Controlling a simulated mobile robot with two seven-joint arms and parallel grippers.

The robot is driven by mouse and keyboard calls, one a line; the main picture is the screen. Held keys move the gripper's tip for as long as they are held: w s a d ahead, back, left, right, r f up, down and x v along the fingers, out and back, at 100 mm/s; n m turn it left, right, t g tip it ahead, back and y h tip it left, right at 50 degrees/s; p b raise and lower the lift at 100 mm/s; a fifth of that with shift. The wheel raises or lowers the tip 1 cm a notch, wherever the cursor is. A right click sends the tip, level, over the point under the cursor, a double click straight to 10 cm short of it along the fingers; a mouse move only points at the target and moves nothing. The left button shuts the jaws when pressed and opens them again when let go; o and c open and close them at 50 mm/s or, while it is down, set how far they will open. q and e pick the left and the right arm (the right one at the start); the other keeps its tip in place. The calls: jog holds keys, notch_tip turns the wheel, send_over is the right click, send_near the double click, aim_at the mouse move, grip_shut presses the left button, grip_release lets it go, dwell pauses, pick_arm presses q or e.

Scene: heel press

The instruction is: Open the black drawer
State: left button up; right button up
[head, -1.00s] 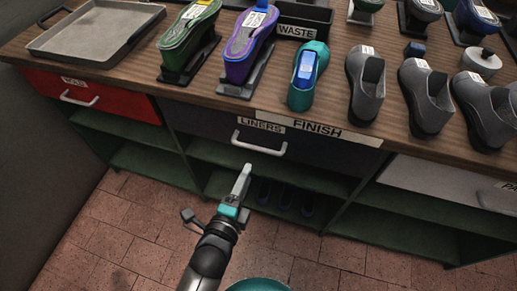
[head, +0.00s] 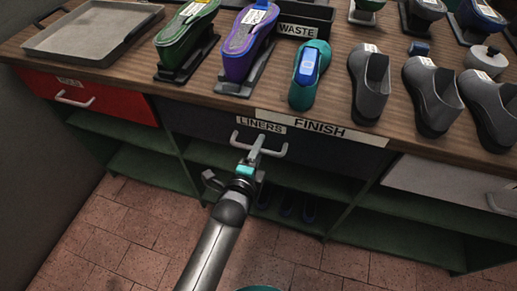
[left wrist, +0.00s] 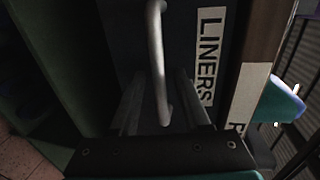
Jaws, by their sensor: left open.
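The black drawer (head: 200,122) is shut in the middle of the bench front, under a LINERS label (head: 258,125). Its pale bar handle (head: 279,153) shows in the head view, and the handle also shows in the left wrist view (left wrist: 157,50). My left gripper (head: 257,147) is at the middle of the handle. In the left wrist view its two fingers (left wrist: 158,100) are open, one on each side of the bar, pointing at the drawer front. Whether a finger touches the bar I cannot tell. My right gripper is not in view.
A red drawer (head: 95,98) is on the left and a light grey drawer (head: 430,183) on the right. Open green shelves (head: 150,165) lie below. The bench top (head: 125,72) holds a metal tray (head: 85,38), several shoes and a black WASTE bin (head: 305,15).

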pick_arm(q)
grip_shut()
dwell(1.4)
